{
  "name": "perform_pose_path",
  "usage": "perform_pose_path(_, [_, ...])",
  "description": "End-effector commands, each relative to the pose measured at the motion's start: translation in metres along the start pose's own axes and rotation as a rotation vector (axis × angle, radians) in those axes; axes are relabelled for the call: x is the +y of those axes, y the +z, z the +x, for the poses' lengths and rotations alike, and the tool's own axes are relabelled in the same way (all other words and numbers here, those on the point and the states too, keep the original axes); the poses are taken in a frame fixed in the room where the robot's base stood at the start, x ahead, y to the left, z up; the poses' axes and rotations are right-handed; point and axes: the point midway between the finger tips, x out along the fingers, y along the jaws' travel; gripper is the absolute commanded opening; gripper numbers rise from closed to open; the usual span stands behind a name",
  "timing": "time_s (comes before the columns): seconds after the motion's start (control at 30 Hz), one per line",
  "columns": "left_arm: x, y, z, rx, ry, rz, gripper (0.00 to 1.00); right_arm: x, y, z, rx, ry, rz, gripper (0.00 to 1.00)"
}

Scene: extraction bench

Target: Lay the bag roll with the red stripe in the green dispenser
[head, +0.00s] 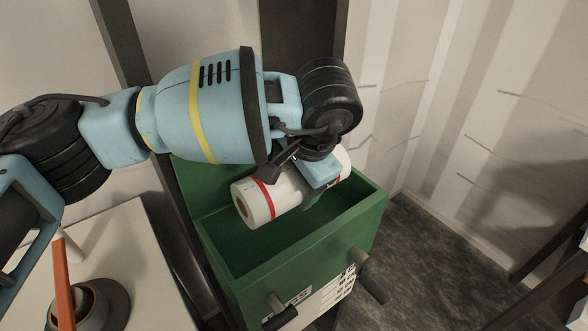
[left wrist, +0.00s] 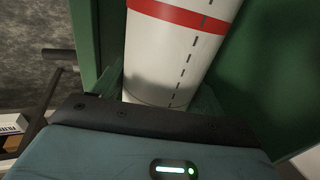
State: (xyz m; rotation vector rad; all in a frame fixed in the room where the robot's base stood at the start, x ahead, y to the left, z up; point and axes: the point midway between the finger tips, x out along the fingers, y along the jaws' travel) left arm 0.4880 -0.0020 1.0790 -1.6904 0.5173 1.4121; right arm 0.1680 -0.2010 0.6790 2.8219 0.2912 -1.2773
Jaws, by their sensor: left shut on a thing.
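The bag roll (head: 262,200) is white with red stripes near its ends. In the head view it lies slantwise over the open top of the green dispenser (head: 369,218). My left gripper (head: 310,186) comes from above and is shut on the roll around its middle; its fingertips are largely hidden. In the left wrist view the roll (left wrist: 165,60) shows a red stripe and a dashed line, with green dispenser walls (left wrist: 85,35) around it. I cannot tell whether the roll touches the dispenser. My right gripper is not in view.
A white table (head: 150,270) at the lower left bears a dark round pot (head: 92,304) and an orange stick-like thing (head: 65,280). Dark pegs (head: 368,277) stick out from the dispenser's front. A dark post stands behind it, and bare floor (head: 440,260) lies to the right.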

Motion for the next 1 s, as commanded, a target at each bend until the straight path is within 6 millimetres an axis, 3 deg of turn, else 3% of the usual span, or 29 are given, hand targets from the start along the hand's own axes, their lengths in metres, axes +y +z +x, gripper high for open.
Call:
perform_pose_path(0.4, [0.0021, -0.0002, 0.0067, 0.002, -0.001, -0.001, 0.40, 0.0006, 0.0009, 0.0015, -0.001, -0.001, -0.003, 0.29])
perform_pose_path(0.43, [0.0021, -0.0002, 0.0066, 0.001, -0.001, -0.001, 0.73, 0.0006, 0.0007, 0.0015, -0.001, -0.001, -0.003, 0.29])
perform_pose_path(0.6, [0.0021, -0.0001, 0.0068, 0.001, -0.001, -0.001, 0.95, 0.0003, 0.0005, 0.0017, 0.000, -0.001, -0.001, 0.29])
perform_pose_path(1.0, [0.0003, 0.0000, 0.0014, 0.001, -0.001, -0.001, 0.97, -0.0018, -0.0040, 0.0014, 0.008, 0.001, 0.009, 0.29])
